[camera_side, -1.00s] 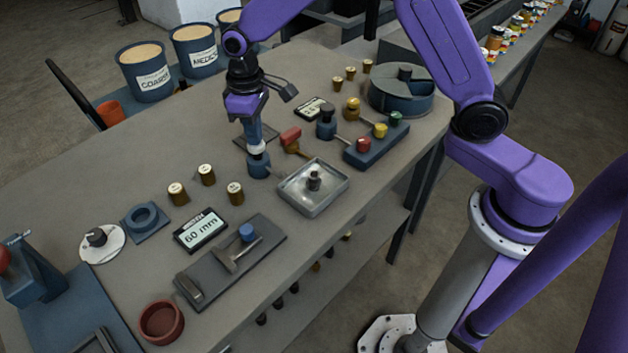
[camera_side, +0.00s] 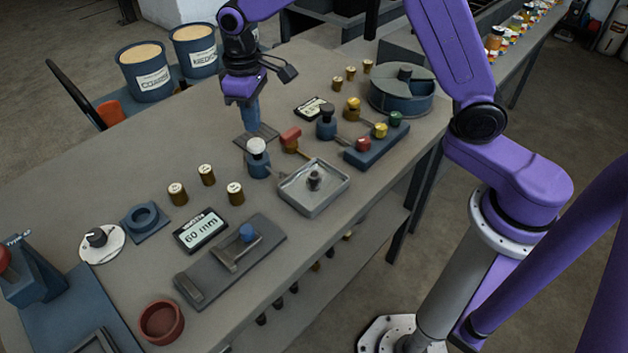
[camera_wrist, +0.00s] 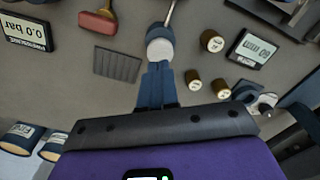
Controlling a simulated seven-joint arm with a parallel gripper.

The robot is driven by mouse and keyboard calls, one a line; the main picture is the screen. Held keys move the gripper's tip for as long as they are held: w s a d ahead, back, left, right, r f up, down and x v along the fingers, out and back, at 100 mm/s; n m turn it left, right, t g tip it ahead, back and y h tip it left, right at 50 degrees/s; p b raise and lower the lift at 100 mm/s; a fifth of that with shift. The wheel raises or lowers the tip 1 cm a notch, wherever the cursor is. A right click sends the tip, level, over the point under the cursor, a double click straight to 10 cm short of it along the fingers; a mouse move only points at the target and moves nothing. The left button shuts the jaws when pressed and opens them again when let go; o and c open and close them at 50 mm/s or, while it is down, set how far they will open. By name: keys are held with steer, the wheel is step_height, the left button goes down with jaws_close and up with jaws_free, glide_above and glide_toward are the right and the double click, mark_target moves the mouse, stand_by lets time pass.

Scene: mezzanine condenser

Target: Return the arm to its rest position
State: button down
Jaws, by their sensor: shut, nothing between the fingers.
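My purple arm holds my gripper (camera_side: 251,118) above the grey bench (camera_side: 120,185), pointing down. Its blue fingers are shut and empty. In the side view the fingertips are just above and behind a white-topped blue knob (camera_side: 257,148), with a gap between them. In the wrist view my gripper (camera_wrist: 157,68) points toward the same white knob (camera_wrist: 159,46), and the fingers lie side by side.
A metal tray (camera_side: 335,200) with a small dark weight stands right of the knob. Several brass weights (camera_side: 207,174), a 60 mm display (camera_side: 200,231) and a round blue drum (camera_side: 402,98) are nearby. A red-handled tool (camera_side: 289,137) lies close by.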

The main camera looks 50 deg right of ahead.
steer(key=s+d+r+n, duration=0.1)
steer(key=s+d, duration=0.3)
steer(key=s, duration=0.6)
steer(key=s+d+r+n, duration=0.1)
steer(key=s+d+n, duration=0.2)
steer(key=s, duration=0.8)
steer(key=s+d+r+n, duration=0.1)
steer(key=s+d, duration=0.4)
steer(key=s, duration=0.6)
steer(key=shift+r+n, duration=0.4)
steer(key=shift+n, duration=0.4)
steer(key=w+a+r+m, duration=0.1)
steer(key=w+a+m, duration=0.1)
steer(key=w+a, duration=0.45)
steer(key=w+a+r+m, duration=0.1)
steer(key=w+a, duration=0.2)
steer(key=w, duration=0.7)
steer(key=w+a+f+m, duration=0.1)
steer(key=w+m, duration=0.1)
steer(key=w, duration=0.6)
steer(key=w+a+f+m, duration=0.1)
steer(key=w+a+m, duration=0.1)
steer(key=w, duration=0.6)
steer(key=shift+s+d+f, duration=0.15)
steer(key=shift+f, duration=1.3)
steer(key=shift+s+d+f, duration=0.1)
steer(key=shift+f, duration=1.35)
